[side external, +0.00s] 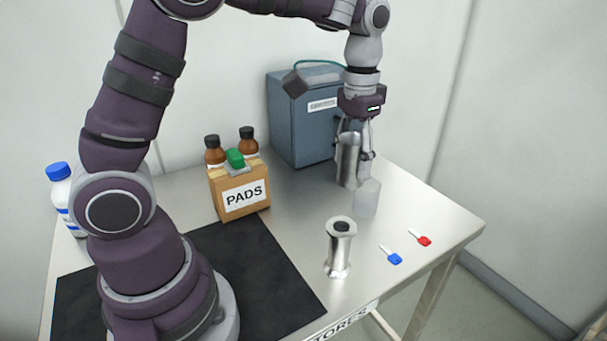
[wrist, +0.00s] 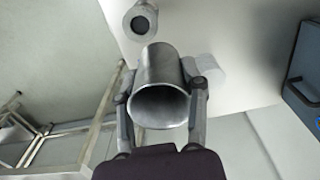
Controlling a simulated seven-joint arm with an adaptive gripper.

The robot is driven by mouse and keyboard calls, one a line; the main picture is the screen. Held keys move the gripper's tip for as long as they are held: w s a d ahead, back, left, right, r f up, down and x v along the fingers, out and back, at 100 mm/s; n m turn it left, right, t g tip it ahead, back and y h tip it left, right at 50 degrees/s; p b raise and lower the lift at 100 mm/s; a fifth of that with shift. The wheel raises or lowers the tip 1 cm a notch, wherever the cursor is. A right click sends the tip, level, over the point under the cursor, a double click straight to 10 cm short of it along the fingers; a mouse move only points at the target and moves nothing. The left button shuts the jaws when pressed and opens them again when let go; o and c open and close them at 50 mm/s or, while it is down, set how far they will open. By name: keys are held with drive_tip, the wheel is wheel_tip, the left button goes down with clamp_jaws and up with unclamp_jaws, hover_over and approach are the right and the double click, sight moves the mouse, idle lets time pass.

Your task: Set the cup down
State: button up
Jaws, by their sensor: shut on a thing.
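The cup (side external: 347,163) is a shiny metal cylinder, roughly upright, in front of the blue-grey case in the side view. In the wrist view the cup (wrist: 160,72) sits between both fingers with its open mouth facing the camera. My gripper (wrist: 162,100) is shut on it; in the side view the gripper (side external: 362,152) points down, with a finger along the cup's right side. The cup's base is near the tabletop (side external: 300,210), but I cannot tell whether it touches. A pale, translucent block or beaker (side external: 367,198) stands just right of and below the cup.
A flanged metal piece (side external: 341,250) stands nearer the front, with blue (side external: 391,256) and red (side external: 420,238) keys to its right. The blue-grey case (side external: 300,125) stands behind. A PADS box (side external: 241,197), brown bottles (side external: 214,150) and a black mat (side external: 245,265) lie leftward.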

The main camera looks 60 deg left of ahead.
drive_tip(key=a+f+n, duration=0.4)
drive_tip(key=a+n, duration=0.2)
drive_tip(key=n, duration=0.7)
hover_over(291, 215)
wheel_tip(291, 215, down, 4)
drive_tip(key=shift+n, duration=0.4)
wheel_tip(291, 215, down, 8)
drive_tip(key=shift+r, duration=0.1)
drive_tip(key=o, duration=1.2)
drive_tip(key=shift+c, duration=0.2)
